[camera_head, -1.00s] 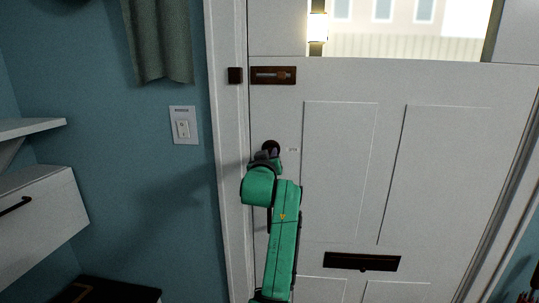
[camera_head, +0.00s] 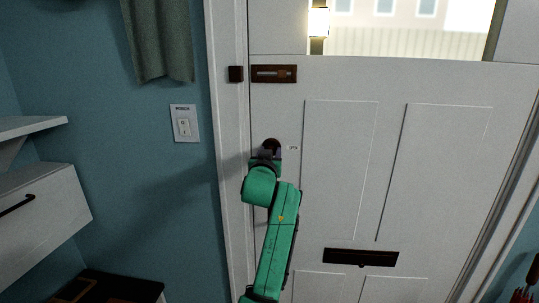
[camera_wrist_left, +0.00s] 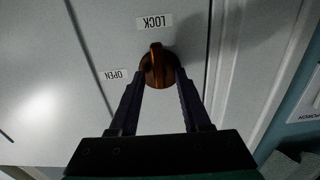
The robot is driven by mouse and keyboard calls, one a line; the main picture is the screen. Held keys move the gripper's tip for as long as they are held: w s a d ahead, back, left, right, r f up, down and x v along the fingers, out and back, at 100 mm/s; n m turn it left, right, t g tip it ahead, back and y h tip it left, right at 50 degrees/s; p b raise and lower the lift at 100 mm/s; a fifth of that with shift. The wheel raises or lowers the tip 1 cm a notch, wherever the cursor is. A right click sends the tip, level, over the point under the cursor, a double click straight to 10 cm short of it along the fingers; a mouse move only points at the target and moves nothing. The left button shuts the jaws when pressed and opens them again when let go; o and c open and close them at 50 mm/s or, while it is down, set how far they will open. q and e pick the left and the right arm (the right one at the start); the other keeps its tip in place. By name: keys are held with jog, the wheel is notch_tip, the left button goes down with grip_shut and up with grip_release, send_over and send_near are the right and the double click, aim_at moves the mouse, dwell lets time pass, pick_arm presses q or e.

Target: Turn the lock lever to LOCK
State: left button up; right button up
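The lock lever (camera_wrist_left: 157,66) is a round brown-orange knob with a raised ridge on the white door. In the left wrist view its ridge points toward the upside-down LOCK label (camera_wrist_left: 155,22). The OPEN label (camera_wrist_left: 115,75) is off to the knob's left. My left gripper (camera_wrist_left: 161,74) has its two dark fingers apart, one on each side of the knob; contact is unclear. In the head view the dark knob (camera_head: 271,144) sits just above my left gripper (camera_head: 265,156), which partly covers it. My right gripper is not in view.
The door (camera_head: 340,170) has a bolt (camera_head: 273,74) above the knob and a mail slot (camera_head: 360,258) below. A shelf and a drawer (camera_head: 35,220) stand farther left.

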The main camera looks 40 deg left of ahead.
pick_arm(q)
jog(key=b+v, duration=0.3)
jog(key=v, duration=1.1)
jog(key=shift+s+d, duration=0.15)
jog(key=shift+s, duration=0.05)
